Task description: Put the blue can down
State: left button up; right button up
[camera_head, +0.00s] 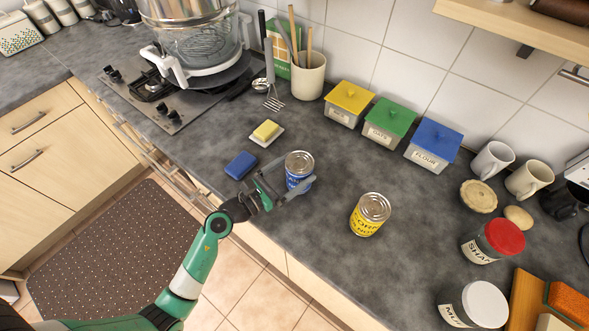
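The blue can (297,171) is upright with a silver lid, at the front part of the grey counter (330,262). My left gripper (287,187) reaches in from the lower left, with one finger on the left of the can and the other across its front. The fingers appear shut on the can. The front finger hides the can's lower part, so I cannot tell whether its base touches the counter. My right gripper is not in view.
A yellow can (368,216) stands to the right. A blue sponge (241,165) and a butter dish (266,132) lie to the left. Yellow, green and blue lidded boxes (432,145) line the wall. Jars (492,240) stand at the right. Counter between the cans is clear.

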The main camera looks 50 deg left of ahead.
pick_arm(q)
jog(key=shift+r, duration=0.2)
jog(key=s, duration=0.7)
jog(key=s+b, duration=0.1)
jog(key=s, duration=0.3)
jog(key=shift+s+a+f, duration=0.15)
jog(key=shift+s+a, duration=0.05)
jog(key=shift+a, duration=0.1)
jog(key=shift+s, duration=0.3)
